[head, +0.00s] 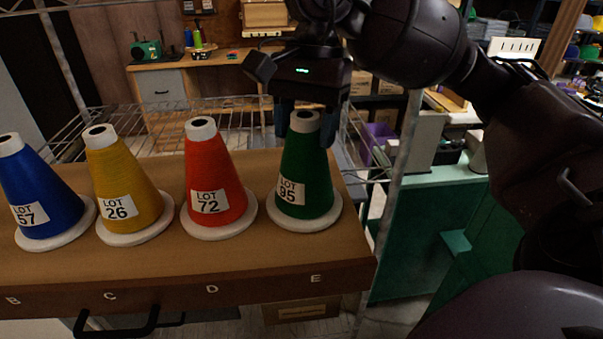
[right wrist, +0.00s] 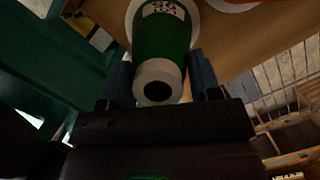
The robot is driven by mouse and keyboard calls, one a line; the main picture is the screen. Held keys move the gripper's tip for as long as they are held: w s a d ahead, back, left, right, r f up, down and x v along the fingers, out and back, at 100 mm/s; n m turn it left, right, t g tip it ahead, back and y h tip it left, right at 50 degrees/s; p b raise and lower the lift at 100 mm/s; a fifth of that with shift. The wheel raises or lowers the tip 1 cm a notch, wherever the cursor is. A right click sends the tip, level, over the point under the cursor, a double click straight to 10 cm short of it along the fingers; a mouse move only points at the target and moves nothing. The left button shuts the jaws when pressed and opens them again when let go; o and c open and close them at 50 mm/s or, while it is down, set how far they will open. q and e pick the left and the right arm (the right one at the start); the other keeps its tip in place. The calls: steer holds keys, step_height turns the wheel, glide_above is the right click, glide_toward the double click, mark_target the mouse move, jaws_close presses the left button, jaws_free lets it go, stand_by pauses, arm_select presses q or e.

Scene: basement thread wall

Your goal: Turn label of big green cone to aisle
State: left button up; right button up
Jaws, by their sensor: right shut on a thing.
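The big green cone (head: 308,172) stands upright on its white round base at the right end of the wooden shelf, above the letter E. Its white label (head: 290,191) reads LOT 95 and faces the front, a little to the left. My right gripper (head: 307,122) reaches down from above with one finger on each side of the cone's white top and is shut on it. In the right wrist view the green cone (right wrist: 162,45) sits between the two fingers, with its label at the upper edge. My left gripper is not in view.
Red (head: 214,178), yellow (head: 124,180) and blue (head: 42,190) cones stand to the left, labels forward, on the shelf (head: 190,265). The red one is nearest, with a narrow gap. A wire rack (head: 120,125) lies behind. A green cabinet (head: 425,240) is right of the shelf.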

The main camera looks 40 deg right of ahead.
steer(key=n, duration=0.1)
steer(key=n+b, duration=0.2)
steer(key=n, duration=0.1)
steer(key=shift+w+f+g+h, duration=0.15)
steer(key=shift+f+g+h, duration=0.15)
steer(key=shift+g, duration=0.1)
steer(key=n, duration=0.1)
steer(key=n+b, duration=0.1)
steer(key=n, duration=0.1)
steer(key=shift+r+h, duration=0.25)
steer(key=shift+h, duration=0.05)
steer(key=shift+s+n, duration=0.2)
steer(key=shift+n, duration=0.3)
steer(key=shift+s+r+n, duration=0.1)
steer(key=shift+r+n, duration=0.15)
steer(key=shift+n, duration=0.35)
steer(key=shift+a+f+b, duration=0.1)
steer(key=shift+f+b, duration=0.2)
steer(key=shift+b, duration=0.1)
steer(key=o, duration=1)
steer(key=shift+f+g, duration=0.1)
steer(key=shift+g, duration=0.2)
steer(key=shift+c, duration=0.2)
